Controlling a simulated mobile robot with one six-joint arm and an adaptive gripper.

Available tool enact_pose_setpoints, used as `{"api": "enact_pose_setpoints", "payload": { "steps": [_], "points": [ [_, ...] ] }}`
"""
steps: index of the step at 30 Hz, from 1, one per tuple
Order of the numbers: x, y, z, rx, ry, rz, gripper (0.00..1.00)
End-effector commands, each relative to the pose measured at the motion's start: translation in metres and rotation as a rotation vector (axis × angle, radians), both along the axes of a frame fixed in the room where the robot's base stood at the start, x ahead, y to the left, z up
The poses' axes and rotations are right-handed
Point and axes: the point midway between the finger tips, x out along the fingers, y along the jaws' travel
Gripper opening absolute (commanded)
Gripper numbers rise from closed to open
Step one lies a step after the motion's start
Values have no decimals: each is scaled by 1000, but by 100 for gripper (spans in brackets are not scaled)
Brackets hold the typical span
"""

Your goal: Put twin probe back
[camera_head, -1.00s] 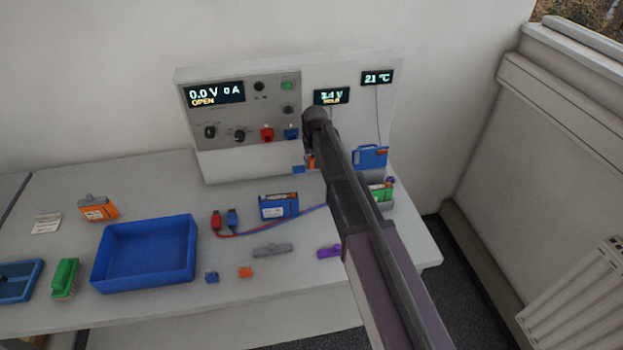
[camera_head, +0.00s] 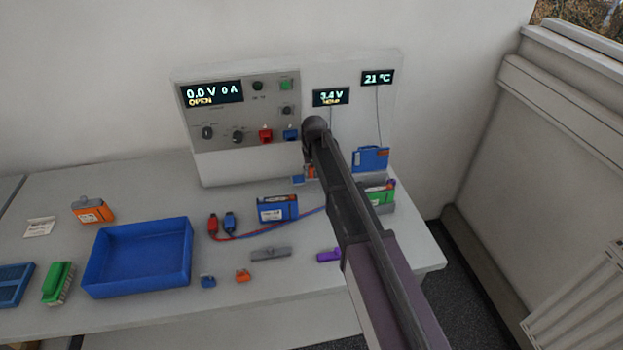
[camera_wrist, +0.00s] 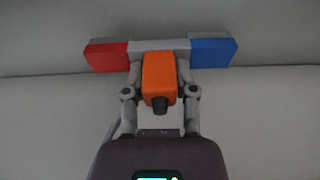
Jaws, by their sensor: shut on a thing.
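The twin probe has an orange grip (camera_wrist: 159,78) with a dark nub and a grey crossbar with a red block (camera_wrist: 107,56) and a blue block (camera_wrist: 213,51) at its ends. My gripper (camera_wrist: 160,92) is shut on the orange grip, one finger on each side. In the head view my gripper (camera_head: 315,165) is in front of the lower panel, below the meter display (camera_head: 331,97) reading 3.4 V. There the orange grip (camera_head: 311,172) and the blue block (camera_head: 298,179) show beside it. My arm hides part of the probe, and I cannot tell whether it touches anything below.
The cycler panel (camera_head: 222,159) stands behind. A blue case (camera_head: 370,158) and a green-topped battery in a grey holder (camera_head: 381,208) are right of my arm. A blue battery (camera_head: 277,209), leads, a grey clip (camera_head: 270,254) and a blue tray (camera_head: 138,284) lie left.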

Motion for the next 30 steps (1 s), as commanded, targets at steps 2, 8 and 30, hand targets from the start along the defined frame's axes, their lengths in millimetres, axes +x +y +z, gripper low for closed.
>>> {"api": "enact_pose_setpoints", "payload": {
  "steps": [2,8,30],
  "points": [
    [0,0,-11,0,0,0,0],
    [0,0,-20,0,0,1,0],
    [0,2,-23,0,0,2,71]
  ]
}}
